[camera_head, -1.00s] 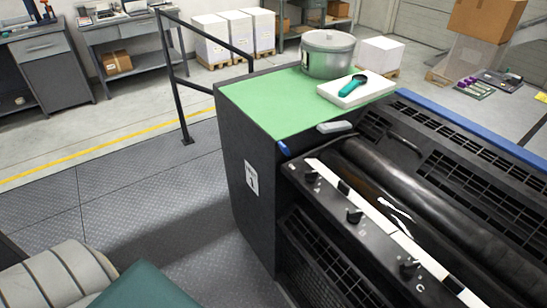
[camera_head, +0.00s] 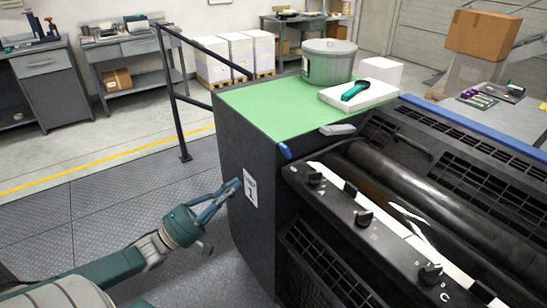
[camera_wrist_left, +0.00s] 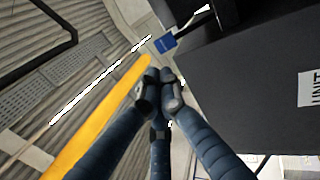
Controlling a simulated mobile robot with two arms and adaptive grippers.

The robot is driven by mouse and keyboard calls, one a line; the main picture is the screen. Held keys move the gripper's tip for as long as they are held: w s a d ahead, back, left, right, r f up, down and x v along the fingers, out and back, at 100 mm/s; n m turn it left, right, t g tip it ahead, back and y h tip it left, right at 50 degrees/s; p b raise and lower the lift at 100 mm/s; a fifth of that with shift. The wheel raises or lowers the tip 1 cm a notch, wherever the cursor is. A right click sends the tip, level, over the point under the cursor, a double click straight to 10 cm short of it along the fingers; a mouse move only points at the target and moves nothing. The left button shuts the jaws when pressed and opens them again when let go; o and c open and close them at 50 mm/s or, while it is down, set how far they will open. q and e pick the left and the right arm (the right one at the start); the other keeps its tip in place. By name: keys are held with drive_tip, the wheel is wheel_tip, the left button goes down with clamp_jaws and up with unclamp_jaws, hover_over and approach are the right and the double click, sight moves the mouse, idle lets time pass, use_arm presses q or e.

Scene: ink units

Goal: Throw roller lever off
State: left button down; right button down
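A short blue-tipped lever (camera_head: 284,150) sticks out at the near corner of the black machine, below the green top. A grey handle (camera_head: 338,129) lies just behind it. I cannot tell for sure which of them is the roller lever. A small blue piece (camera_wrist_left: 165,43) beside dark machine parts shows in the left wrist view. My left gripper (camera_head: 237,184) is beside the black cabinet's side, near its white label, below and left of the blue lever. In the left wrist view its fingers (camera_wrist_left: 162,86) come together, with nothing seen between them. My right gripper is out of view.
The black cabinet (camera_head: 245,225) stands close to my left gripper. Several black knobs (camera_head: 364,218) line the machine's front strip beside the dark roller (camera_head: 430,195). A black railing (camera_head: 180,100) is behind.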

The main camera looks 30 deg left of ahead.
use_arm(q)
drive_tip(key=p, duration=0.2)
approach(282, 149)
drive_tip(key=x, duration=0.5)
drive_tip(key=shift+w+d+r, duration=0.1)
drive_tip(key=shift+d+r, duration=0.05)
drive_tip(key=shift+r, duration=0.25)
drive_tip(key=shift+w+d+r, duration=0.15)
drive_tip(key=shift+w+d, duration=0.15)
drive_tip(key=shift+w, duration=0.4)
